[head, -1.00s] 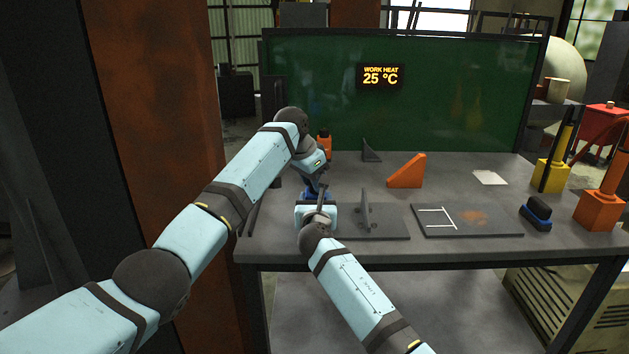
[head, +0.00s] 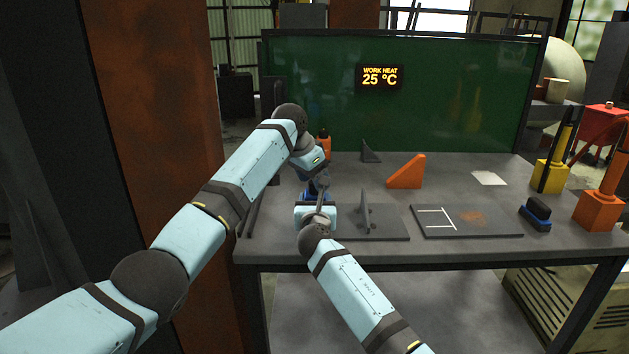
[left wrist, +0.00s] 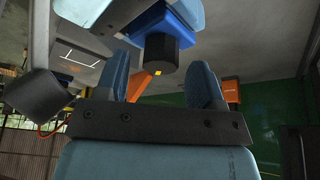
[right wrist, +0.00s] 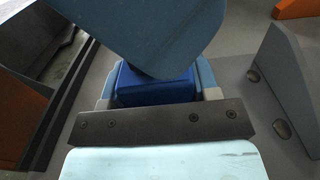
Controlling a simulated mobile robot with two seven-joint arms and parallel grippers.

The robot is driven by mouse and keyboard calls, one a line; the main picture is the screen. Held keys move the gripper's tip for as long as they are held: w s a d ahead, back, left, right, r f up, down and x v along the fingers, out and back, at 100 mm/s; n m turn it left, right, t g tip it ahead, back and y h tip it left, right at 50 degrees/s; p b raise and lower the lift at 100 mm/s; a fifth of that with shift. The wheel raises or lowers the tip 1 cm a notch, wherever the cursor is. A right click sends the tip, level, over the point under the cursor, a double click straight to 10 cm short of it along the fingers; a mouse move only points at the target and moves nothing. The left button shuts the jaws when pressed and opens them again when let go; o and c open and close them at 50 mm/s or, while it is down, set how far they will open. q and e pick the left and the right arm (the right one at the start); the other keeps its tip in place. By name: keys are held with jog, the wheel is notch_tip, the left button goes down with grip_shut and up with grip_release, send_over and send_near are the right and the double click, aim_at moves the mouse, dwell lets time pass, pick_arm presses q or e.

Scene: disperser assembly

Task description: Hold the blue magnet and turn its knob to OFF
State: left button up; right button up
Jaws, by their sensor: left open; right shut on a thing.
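The blue magnet (right wrist: 155,88) is between the fingers of my right gripper (right wrist: 156,75), which is shut on it, at the left of the table. In the head view, my arms mostly hide the magnet (head: 308,194). Its black knob (left wrist: 163,55) with a small yellow mark shows in the left wrist view. My left gripper (left wrist: 163,82) is open, its two blue fingers to either side of the knob and apart from it in the picture. In the right wrist view, part of a blue gripper covers the magnet's upper part. The yellow mark's setting cannot be read.
A dark plate with an upright bracket (head: 366,207) stands just right of my right gripper. Behind are an orange bottle (head: 324,142), a dark wedge (head: 370,152) and an orange wedge (head: 407,171). A marked plate (head: 490,222) and a blue-black block (head: 537,211) lie farther right.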

pick_arm(q)
jog(key=v, duration=1.1)
jog(key=shift+r, duration=0.1)
jog(key=w+d+f+n, duration=0.1)
jog(key=f+n, duration=0.1)
jog(key=f, duration=0.1)
jog(key=w+d+f+n+t+y, duration=0.1)
jog(key=f+n, duration=0.1)
jog(key=f, duration=0.2)
jog(key=w+d+f+n+y, duration=0.1)
jog(key=d+f+n, duration=0.1)
jog(key=f+n, duration=0.1)
jog(key=shift+f+t, duration=0.3)
jog(key=shift+f, duration=0.35)
jog(key=shift+c, duration=0.2)
jog(key=c, duration=0.9)
